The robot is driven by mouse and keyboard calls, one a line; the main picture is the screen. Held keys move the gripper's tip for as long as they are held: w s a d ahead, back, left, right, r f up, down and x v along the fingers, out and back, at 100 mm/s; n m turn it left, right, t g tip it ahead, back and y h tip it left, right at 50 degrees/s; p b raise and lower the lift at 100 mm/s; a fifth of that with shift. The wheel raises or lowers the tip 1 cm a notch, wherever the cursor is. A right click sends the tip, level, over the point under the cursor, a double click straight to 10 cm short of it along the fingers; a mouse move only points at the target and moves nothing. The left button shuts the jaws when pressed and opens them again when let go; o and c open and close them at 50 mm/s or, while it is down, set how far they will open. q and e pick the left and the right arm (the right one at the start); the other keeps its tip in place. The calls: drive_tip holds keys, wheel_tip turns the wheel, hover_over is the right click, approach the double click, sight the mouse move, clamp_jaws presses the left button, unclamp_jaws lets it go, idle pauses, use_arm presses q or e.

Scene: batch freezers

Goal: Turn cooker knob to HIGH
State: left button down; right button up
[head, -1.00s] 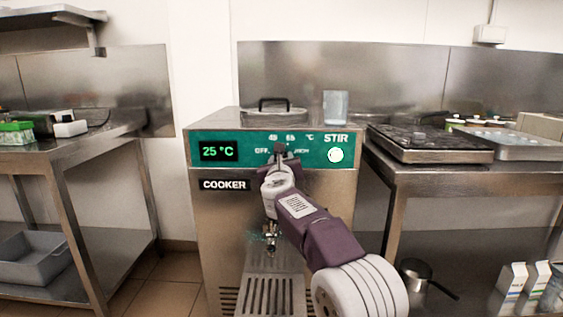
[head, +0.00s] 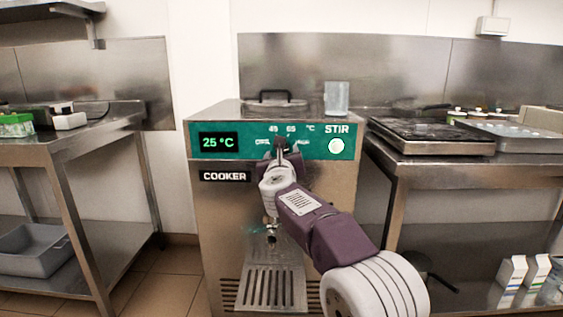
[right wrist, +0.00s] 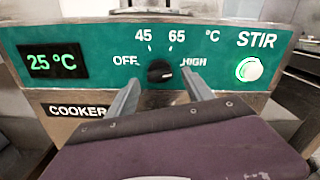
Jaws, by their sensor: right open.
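The cooker (head: 225,235) is a steel machine with a green control panel (right wrist: 95,60). Its black round knob (right wrist: 160,72) sits below the 45 and 65 marks, between OFF on the left and HIGH on the right. I cannot tell clearly where its pointer aims. The display (right wrist: 54,62) reads 25 °C. My right gripper (right wrist: 160,80) is open, with one finger on each side of the knob and a gap showing around it. In the head view my right gripper (head: 281,147) covers the knob. My left gripper is out of view.
A lit STIR button (right wrist: 249,69) is right of the knob. A lid (head: 275,104) and a clear beaker (head: 337,99) are on top of the cooker. Steel tables stand on both sides, the right one holding a dark hotplate (head: 432,137).

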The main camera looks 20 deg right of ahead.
drive_tip(key=v, duration=0.6)
